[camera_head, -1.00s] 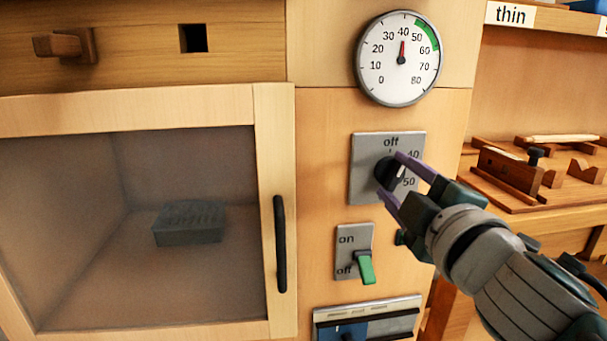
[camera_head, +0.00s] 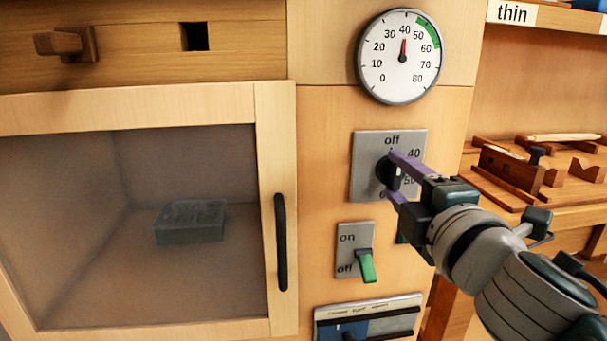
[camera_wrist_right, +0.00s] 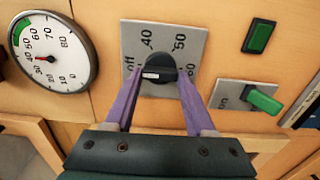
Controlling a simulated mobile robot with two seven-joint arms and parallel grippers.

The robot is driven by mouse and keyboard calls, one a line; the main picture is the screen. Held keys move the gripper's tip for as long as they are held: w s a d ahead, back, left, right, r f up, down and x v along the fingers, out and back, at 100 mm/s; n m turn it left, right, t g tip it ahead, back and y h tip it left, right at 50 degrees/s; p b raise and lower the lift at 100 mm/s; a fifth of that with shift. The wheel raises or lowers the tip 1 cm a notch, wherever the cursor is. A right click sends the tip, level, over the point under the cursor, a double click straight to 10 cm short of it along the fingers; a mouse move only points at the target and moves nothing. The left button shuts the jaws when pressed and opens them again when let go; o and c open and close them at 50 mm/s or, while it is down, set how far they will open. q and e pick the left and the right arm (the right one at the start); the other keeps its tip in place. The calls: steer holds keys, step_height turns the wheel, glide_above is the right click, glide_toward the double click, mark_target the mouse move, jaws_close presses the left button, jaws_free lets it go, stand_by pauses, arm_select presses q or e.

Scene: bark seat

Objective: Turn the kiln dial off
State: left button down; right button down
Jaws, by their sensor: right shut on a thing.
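The kiln dial is a black knob (camera_head: 383,171) on a grey plate (camera_head: 364,186) marked "off", 40, 50 and more. My right gripper (camera_head: 390,173) reaches it from the right, with one purple finger above the knob and one below. In the right wrist view the knob (camera_wrist_right: 158,74) sits between the two fingertips (camera_wrist_right: 159,76), which are shut on it. The knob's white mark lies on its side toward the "off" label there. In the head view the fingers partly hide the knob and the lower numbers. My left gripper is not in view.
A round gauge (camera_head: 401,87) above the dial reads about 40. A green on/off lever (camera_head: 366,266) is below, tilted down. The kiln's glass door (camera_head: 70,190) with a black handle (camera_head: 281,242) is left. A shelf with wooden tools (camera_head: 512,172) is at right.

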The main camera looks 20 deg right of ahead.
steer(key=shift+c, duration=1.2)
jaws_free()
steer(key=shift+s+a, duration=0.1)
steer(key=shift+s, duration=0.4)
steer(key=b+v, duration=0.1)
steer(key=v, duration=0.8)
